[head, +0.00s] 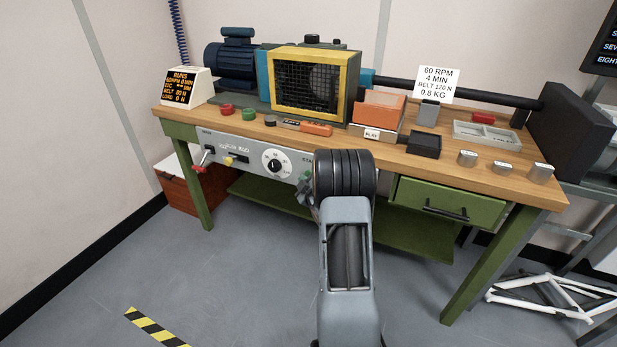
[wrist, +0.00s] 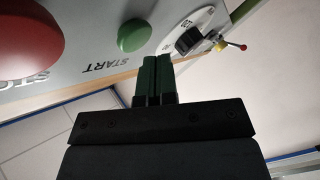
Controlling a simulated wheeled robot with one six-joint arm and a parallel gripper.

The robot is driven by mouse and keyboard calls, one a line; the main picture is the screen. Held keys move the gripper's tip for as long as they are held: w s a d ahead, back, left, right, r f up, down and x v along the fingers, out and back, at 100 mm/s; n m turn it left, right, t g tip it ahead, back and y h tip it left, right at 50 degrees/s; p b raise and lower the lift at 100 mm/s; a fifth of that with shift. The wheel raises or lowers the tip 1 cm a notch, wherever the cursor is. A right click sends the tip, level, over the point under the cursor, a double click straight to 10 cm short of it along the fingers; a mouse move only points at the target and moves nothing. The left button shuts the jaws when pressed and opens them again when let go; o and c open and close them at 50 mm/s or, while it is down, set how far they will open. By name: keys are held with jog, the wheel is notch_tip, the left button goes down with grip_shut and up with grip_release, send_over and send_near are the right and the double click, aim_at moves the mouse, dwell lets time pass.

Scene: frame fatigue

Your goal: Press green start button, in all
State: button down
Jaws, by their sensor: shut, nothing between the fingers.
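The round green start button (wrist: 134,35) is on the grey panel in the wrist view, beside the word START. My gripper (wrist: 154,58) has its two green fingers shut together with nothing between them. In that picture the fingertips lie just right of and below the button, apart from it; the depth gap is hard to judge. A larger red stop button (wrist: 25,35) is to the left. In the head view my arm covers the right part of the control panel (head: 240,152), and the start button cannot be made out clearly there.
A black-and-white dial (head: 275,163) is on the panel left of my arm; it also shows in the wrist view (wrist: 188,40). A yellow knob (head: 229,160) and a red-tipped lever (head: 199,168) are further left. A green drawer (head: 447,205) is right of my arm.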

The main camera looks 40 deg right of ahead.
jog(key=shift+s+a+b, duration=0.25)
jog(key=shift+s+a, duration=0.15)
jog(key=shift+a, duration=0.35)
jog(key=shift+s+a+b, duration=0.25)
jog(key=shift+s+a, duration=0.15)
jog(key=shift+a, duration=0.35)
jog(key=shift+s+a+b, duration=0.25)
jog(key=shift+s+a, duration=0.15)
jog(key=shift+a, duration=0.35)
